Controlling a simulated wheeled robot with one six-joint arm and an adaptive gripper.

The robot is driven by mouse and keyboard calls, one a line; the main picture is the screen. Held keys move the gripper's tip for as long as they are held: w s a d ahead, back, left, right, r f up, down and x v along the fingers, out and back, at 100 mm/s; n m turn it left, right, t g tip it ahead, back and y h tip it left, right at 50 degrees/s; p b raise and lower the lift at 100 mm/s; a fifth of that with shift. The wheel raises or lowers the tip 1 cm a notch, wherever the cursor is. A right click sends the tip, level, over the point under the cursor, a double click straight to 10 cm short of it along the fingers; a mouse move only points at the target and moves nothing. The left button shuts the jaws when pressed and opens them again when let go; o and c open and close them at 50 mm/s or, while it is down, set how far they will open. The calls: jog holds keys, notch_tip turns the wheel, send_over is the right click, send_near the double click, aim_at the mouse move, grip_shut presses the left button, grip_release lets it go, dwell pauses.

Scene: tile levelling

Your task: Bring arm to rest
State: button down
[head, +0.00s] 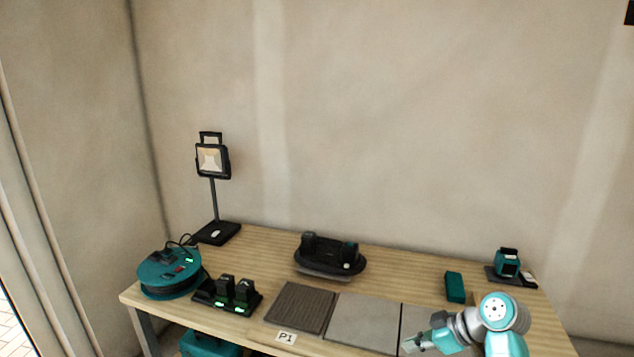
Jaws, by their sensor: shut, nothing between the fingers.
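My gripper (413,344) shows at the bottom right in the head view, over the right-hand grey tile. Its fingers are shut and hold nothing. My teal and grey arm comes in from the bottom right corner and hides part of that tile (416,318). A middle grey tile (362,324) and a dark ribbed tile (300,307) lie in a row to the left, along the front of the wooden table (405,267).
A lamp (212,160), a teal cable reel (168,274) and a battery charger (228,295) stand at the left. A black oval device (330,258) sits at the back middle. A teal block (455,287) and a small teal device (507,263) stand near my arm. A P1 label (286,338) marks the front edge.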

jog(key=s+a+f+m+t+h, duration=0.2)
jog(key=s+f+m, duration=0.2)
jog(key=s+f, duration=0.55)
jog(key=s+a+f+m+t+h, duration=0.1)
jog(key=s+a+f+m+t, duration=0.15)
jog(key=s+f, duration=0.7)
jog(key=s+f+m+t+h, duration=0.2)
jog(key=s+f+m+h, duration=0.15)
jog(key=s, duration=0.85)
jog(key=s+r+m+t+h, duration=0.1)
jog(key=s+r+t, duration=0.3)
jog(key=s+r, duration=1.5)
jog(key=s, duration=0.3)
jog(key=shift+d+m, duration=0.25)
jog(key=shift+m, duration=0.15)
